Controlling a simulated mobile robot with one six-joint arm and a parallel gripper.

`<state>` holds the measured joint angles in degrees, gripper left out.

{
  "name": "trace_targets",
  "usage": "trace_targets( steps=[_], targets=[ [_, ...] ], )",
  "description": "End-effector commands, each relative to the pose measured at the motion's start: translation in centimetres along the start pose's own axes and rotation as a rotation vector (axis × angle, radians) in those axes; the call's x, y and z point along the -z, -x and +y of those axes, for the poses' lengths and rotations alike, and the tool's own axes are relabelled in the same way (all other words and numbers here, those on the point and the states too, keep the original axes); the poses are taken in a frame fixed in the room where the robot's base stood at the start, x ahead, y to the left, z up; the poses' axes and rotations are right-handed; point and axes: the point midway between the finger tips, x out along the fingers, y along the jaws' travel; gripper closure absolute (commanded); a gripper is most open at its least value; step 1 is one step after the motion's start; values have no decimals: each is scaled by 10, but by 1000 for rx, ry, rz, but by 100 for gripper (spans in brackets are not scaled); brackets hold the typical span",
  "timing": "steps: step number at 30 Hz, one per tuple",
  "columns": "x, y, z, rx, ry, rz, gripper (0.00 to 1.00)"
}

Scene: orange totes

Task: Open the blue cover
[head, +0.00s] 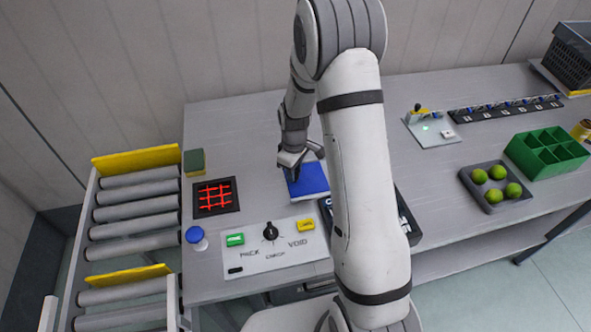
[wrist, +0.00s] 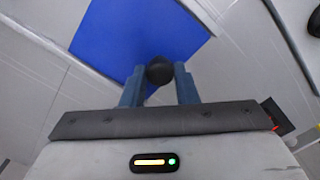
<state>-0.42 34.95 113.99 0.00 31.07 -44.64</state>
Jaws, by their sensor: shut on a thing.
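The blue cover (head: 309,180) is a flat blue panel on the table, just left of my upright arm in the head view. It fills the upper middle of the wrist view (wrist: 130,38). A round black knob (wrist: 159,70) stands at the cover's near edge. My gripper (wrist: 159,84) is shut on the black knob, with one blue-grey finger on each side of it. In the head view my gripper (head: 291,168) is at the cover's left far corner. The cover looks flat; I cannot tell whether it is raised at all.
A control panel (head: 270,247) with green and yellow buttons lies in front of the cover. A black tray with a red grid (head: 215,197) and a blue-topped button (head: 196,237) are to the left. Rollers (head: 137,198) border the left side. Bare table lies behind the cover.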

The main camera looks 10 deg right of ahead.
Motion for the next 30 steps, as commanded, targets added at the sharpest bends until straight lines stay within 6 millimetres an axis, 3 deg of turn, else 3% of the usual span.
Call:
trace_targets(
  steps=[7,16,24,30],
  targets=[
    [0,0,0,0,-1,0,100],
    [-5,-1,5,-1,-3,0,100],
    [-51,-3,52,-3,-9,2,100],
    [-76,-1,77,-2,-5,2,100]
  ],
)
